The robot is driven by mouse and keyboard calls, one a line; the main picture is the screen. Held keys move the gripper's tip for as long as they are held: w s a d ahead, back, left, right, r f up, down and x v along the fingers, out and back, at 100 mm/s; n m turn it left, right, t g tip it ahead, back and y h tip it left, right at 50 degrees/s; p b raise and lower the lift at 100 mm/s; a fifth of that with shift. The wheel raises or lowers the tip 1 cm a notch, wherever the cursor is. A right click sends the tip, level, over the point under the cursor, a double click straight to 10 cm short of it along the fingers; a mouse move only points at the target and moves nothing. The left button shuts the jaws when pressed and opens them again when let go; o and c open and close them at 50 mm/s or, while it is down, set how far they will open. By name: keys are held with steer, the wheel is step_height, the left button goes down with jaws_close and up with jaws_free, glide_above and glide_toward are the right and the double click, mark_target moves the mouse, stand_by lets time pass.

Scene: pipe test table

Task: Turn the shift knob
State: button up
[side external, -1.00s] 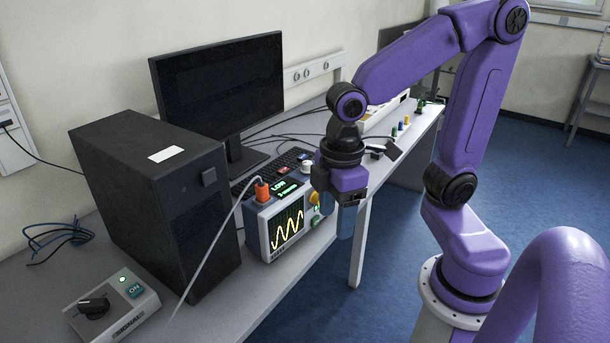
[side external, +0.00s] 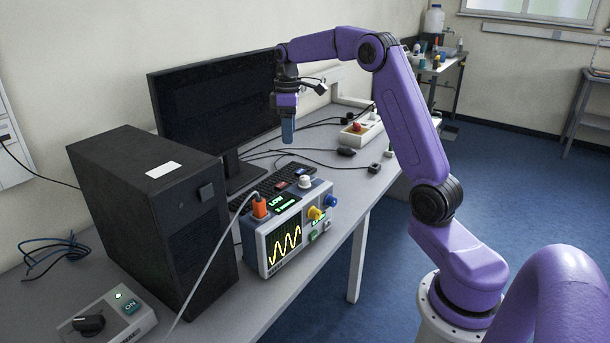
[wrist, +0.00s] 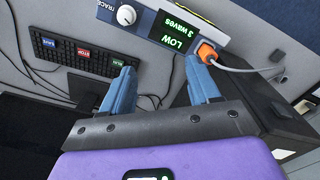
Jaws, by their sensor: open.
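The oscilloscope (side external: 285,246) stands on the bench with a yellow wave on its screen. It has a white knob (side external: 305,182) on top, and a yellow knob (side external: 314,213) and a blue knob (side external: 331,201) on the front. I cannot read which knob is labelled shift. In the wrist view the white knob (wrist: 126,15) sits beside the word TRACE, and the top display (wrist: 176,36) reads "LOW 3 waves". My gripper (side external: 287,130) is open and empty, pointing down above the keyboard area, behind and above the oscilloscope. Its two blue fingers (wrist: 159,68) are apart, touching nothing.
A monitor (side external: 215,100) and a black computer tower (side external: 150,215) stand left of the oscilloscope. A keyboard (side external: 268,187) lies behind it. An orange plug (side external: 260,206) with a grey cable is on its top. A signal box (side external: 105,318) with a black knob sits front left.

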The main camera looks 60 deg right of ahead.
glide_toward(305, 177)
steer(key=shift+m, duration=0.4)
step_height(305, 177, down, 9)
steer(key=shift+r, duration=0.1)
stand_by(0.4)
steer(key=c, duration=1)
steer(key=shift+c, duration=0.2)
steer(key=shift+m, duration=0.4)
steer(key=m, duration=0.5)
steer(key=shift+a, duration=0.1)
steer(key=m, duration=0.7)
